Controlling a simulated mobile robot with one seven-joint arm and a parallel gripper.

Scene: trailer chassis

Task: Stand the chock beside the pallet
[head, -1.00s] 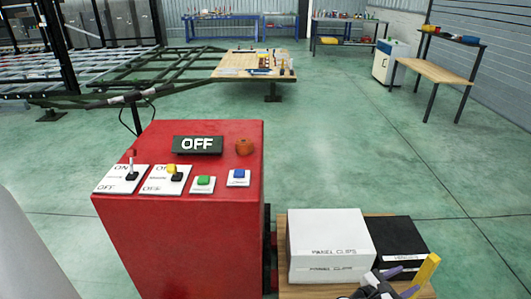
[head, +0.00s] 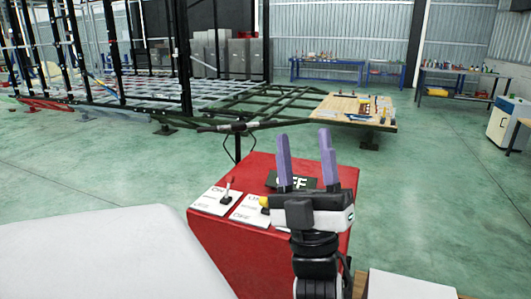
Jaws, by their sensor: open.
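My gripper (head: 304,142) is in the lower middle of the head view, in front of the red control box. Its two purple fingers point up and stand apart, with nothing between them. I cannot make out a chock anywhere in the head view. I cannot make out a pallet either. A light wooden board (head: 345,108) with small items on it lies at the front end of the green trailer frame, well beyond my gripper.
The red control box (head: 225,251) carries switch plates and an OFF sign, partly hidden by my gripper. A white box top (head: 408,287) shows at the bottom right. Workbenches stand at the back. The green floor (head: 450,200) is open on the right.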

